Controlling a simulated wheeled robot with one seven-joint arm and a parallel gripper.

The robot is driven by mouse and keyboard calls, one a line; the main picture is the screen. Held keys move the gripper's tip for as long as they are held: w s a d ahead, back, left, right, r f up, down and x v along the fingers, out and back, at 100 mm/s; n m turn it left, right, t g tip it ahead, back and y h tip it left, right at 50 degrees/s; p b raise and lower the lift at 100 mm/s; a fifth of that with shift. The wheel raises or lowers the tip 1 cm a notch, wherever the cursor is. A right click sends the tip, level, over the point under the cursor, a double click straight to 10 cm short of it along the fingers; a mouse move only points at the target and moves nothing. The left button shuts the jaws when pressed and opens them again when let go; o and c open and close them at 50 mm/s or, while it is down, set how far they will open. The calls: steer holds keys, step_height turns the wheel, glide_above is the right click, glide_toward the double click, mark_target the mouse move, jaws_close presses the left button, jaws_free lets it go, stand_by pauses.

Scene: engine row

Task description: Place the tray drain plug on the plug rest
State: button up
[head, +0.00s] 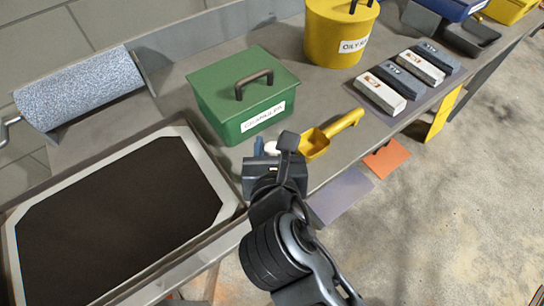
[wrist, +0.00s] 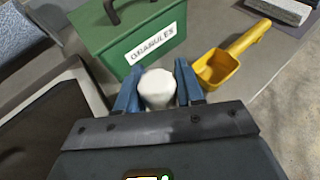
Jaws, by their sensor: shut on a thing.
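My gripper (wrist: 158,92) has its two blue fingers shut on a white, round-topped plug (wrist: 157,87), which I take to be the tray drain plug. In the head view the plug (head: 271,147) shows as a small white patch in front of the green box, mostly hidden by my gripper (head: 265,148). The wide tray (head: 232,200) with a light rim and dark inside lies to the left of my gripper. I cannot pick out the plug rest in either view. I cannot tell whether the plug touches the bench.
A green granules box (head: 243,97) stands just behind my gripper. A yellow scoop (head: 328,137) lies to its right. A yellow bin (head: 338,35), several small boxes (head: 383,93) and a blue-grey roll (head: 80,88) stand farther off. An orange sheet (head: 386,158) lies beyond the bench edge.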

steer(key=shift+w+a+f, duration=0.1)
steer(key=shift+f, duration=1.95)
steer(key=shift+f, duration=0.1)
steer(key=o, duration=1)
steer(key=shift+o, duration=0.2)
steer(key=v, duration=1.2)
steer(key=shift+b, duration=0.3)
